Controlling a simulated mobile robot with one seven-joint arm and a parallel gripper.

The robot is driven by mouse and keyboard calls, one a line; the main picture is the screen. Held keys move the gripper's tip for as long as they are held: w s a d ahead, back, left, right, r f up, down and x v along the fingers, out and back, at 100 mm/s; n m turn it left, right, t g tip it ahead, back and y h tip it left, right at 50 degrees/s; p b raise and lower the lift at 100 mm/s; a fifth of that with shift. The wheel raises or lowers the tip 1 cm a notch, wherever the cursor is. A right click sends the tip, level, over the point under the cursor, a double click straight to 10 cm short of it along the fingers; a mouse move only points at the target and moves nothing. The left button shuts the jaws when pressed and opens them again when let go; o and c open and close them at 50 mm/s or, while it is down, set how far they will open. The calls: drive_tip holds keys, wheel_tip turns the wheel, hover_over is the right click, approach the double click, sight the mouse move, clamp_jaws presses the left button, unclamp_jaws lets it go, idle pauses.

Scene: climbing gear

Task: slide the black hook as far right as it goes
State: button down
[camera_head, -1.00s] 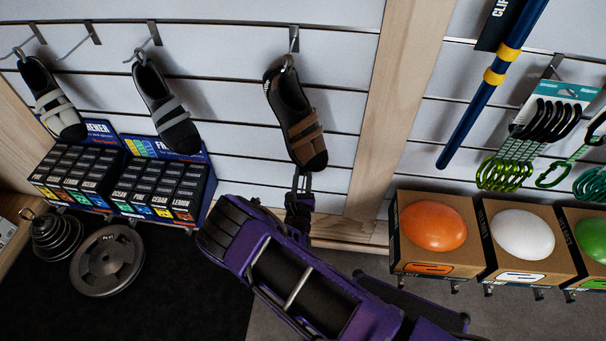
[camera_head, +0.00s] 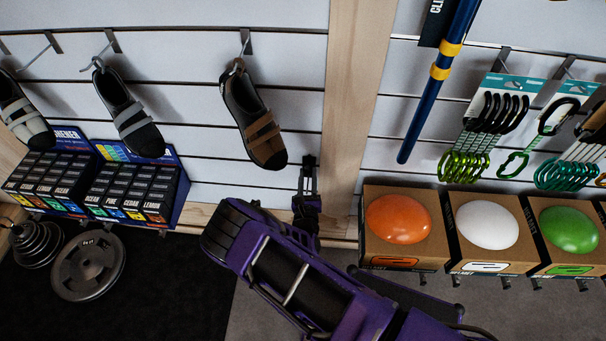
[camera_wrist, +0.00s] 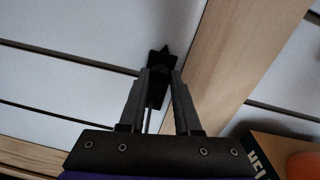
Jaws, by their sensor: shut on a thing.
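The black hook (camera_wrist: 159,62) is a dark plate with a thin metal prong on the white slatted panel. In the wrist view it sits between the fingertips of my gripper (camera_wrist: 161,78), which is shut on it. The plate lies close to the left edge of the wooden post (camera_wrist: 215,60). I cannot tell whether it touches the post. In the head view my gripper (camera_head: 307,188) is just left of the same post (camera_head: 350,110), below and to the right of the brown-strapped shoe. The hook is small and dark there.
The brown-strapped shoe (camera_head: 252,118) and other shoes hang to the left, above colour-labelled boxes (camera_head: 135,190). Weight plates (camera_head: 88,265) lie lower left.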

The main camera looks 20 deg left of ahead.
drive_tip(key=shift+w+d+f, duration=0.1)
drive_tip(key=shift+d, duration=0.25)
drive_tip(key=c, duration=0.6)
unclamp_jaws()
drive_tip(key=p+v, duration=0.1)
drive_tip(key=v, duration=1.6)
drive_tip(key=shift+s+p, duration=0.25)
drive_tip(key=shift+p, duration=0.1)
